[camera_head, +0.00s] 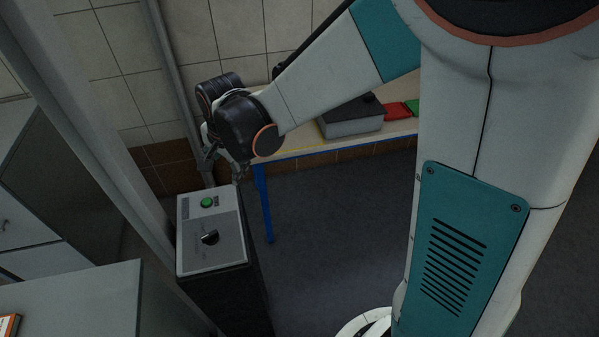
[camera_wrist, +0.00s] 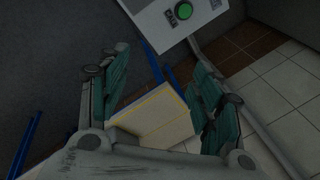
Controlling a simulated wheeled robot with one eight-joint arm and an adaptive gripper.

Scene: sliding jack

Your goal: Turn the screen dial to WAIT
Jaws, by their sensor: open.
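The dial (camera_head: 210,238) is a black knob on a light grey panel (camera_head: 224,258), below a green button (camera_head: 207,202). The panel tops a dark pedestal. The markings around the dial are too small to read. My gripper (camera_head: 238,174) is above and beyond the panel's far edge, apart from the dial. In the wrist view, my gripper (camera_wrist: 160,66) is open, with empty space between its teal-padded fingers. The panel (camera_wrist: 152,22) and green button (camera_wrist: 184,11) show at the top there; the dial is out of that view.
A table (camera_head: 318,144) with blue legs stands behind, bearing a grey box (camera_head: 352,122) and red and green pieces. A metal post (camera_head: 172,85) rises left of my gripper. A grey cabinet top (camera_head: 85,298) is at the lower left. Floor right of the pedestal is clear.

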